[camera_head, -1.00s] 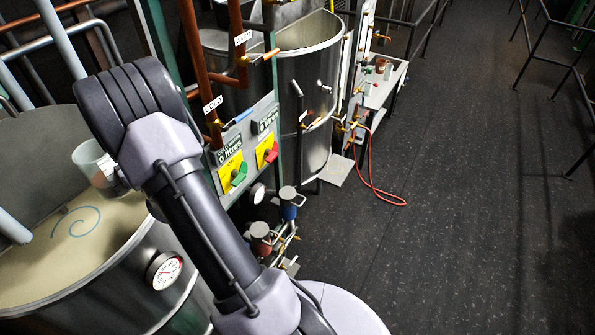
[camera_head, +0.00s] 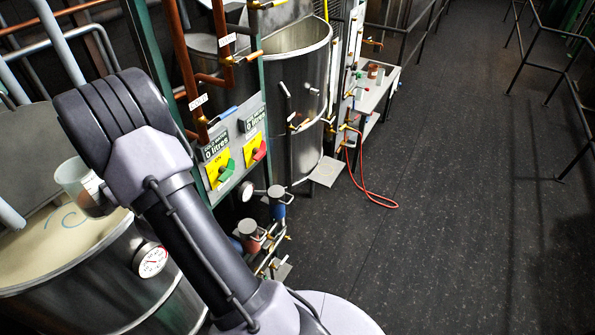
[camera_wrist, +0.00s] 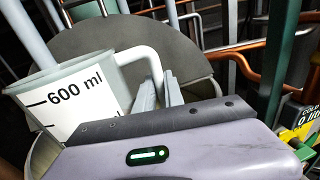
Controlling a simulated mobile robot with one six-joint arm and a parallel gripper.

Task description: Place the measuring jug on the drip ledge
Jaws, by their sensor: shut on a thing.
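The measuring jug (camera_head: 75,180) is pale and translucent, and sits left of my arm above the large open vat in the head view. In the wrist view the jug (camera_wrist: 75,97) shows a "600 ml" mark and a white handle (camera_wrist: 146,56). My gripper (camera_wrist: 160,92) is shut on the jug at its handle; the exact contact is partly hidden. The jug looks roughly upright, slightly tilted in the wrist picture. I cannot tell for certain which surface is the drip ledge.
The vat (camera_head: 75,274) with a dial (camera_head: 151,261) stands at left. A panel with yellow labels (camera_head: 217,168), copper pipes (camera_head: 194,70) and a steel tank (camera_head: 305,75) stand beyond my arm. A red hose (camera_head: 365,190) lies on the floor. Open floor is at right.

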